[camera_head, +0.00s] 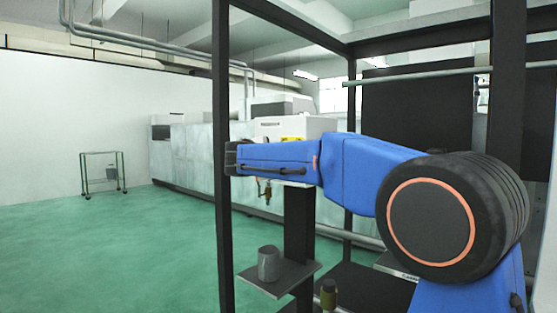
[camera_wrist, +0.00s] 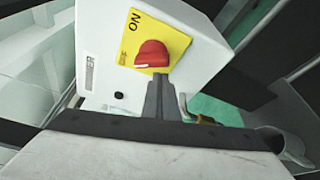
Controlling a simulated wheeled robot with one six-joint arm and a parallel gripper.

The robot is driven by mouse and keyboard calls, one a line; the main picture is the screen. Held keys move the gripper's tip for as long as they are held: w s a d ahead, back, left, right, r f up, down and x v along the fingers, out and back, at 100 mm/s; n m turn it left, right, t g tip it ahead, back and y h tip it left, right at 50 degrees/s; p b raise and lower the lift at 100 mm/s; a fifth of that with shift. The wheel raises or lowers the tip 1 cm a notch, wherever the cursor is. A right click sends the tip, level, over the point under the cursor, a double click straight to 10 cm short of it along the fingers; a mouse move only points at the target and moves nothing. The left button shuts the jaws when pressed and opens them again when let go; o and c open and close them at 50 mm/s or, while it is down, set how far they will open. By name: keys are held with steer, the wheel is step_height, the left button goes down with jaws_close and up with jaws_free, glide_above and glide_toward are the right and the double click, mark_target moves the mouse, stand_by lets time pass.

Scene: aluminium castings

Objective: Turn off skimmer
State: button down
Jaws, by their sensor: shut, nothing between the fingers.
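The skimmer's white box (camera_wrist: 105,55) fills the upper middle of the wrist view. On its face is a yellow plate (camera_wrist: 178,28) marked ON, with a red rotary knob (camera_wrist: 152,54) that has a small white mark at its lower left. My gripper (camera_wrist: 158,82) is shut and empty, its tips just below the knob; I cannot tell whether they touch it. In the head view the white box (camera_head: 312,126) shows behind my blue arm, with a bit of yellow. My gripper cannot be made out there.
A dark frame post (camera_head: 222,200) stands left of my arm. A grey cup (camera_head: 268,264) sits on a small shelf (camera_head: 290,278) below. A dark bottle (camera_head: 328,294) stands nearby. A wheeled rack (camera_head: 103,172) stands far left; the green floor (camera_head: 120,245) there is clear.

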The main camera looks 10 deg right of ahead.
steer(key=s+a, duration=0.5)
steer(key=a, duration=0.2)
steer(key=shift+s+a+f, duration=0.15)
steer(key=shift+a, duration=0.25)
steer(key=s+d+f+m+g+y, duration=0.2)
steer(key=s+d+f+m+g, duration=0.1)
steer(key=s+d+f, duration=0.65)
steer(key=s+d+f+m+g+y, duration=0.1)
steer(key=s+d+f+m+g, duration=0.2)
steer(key=s+d+f, duration=0.65)
steer(key=s+a+f+m+g+y, duration=0.1)
steer(key=s+a+f+m+y, duration=0.1)
steer(key=s+f, duration=0.4)
steer(key=s+a+f+m+g+y, duration=0.1)
steer(key=s+a+f+m+y, duration=0.1)
steer(key=s+f, duration=0.5)
steer(key=s+a+f+m+y, duration=0.1)
steer(key=s+f+m, duration=0.3)
steer(key=s, duration=1.2)
step_height(320, 180, down, 3)
steer(key=shift+s+a+r+g+y, duration=0.2)
steer(key=shift+a+g+y, duration=0.2)
steer(key=shift+y, duration=0.5)
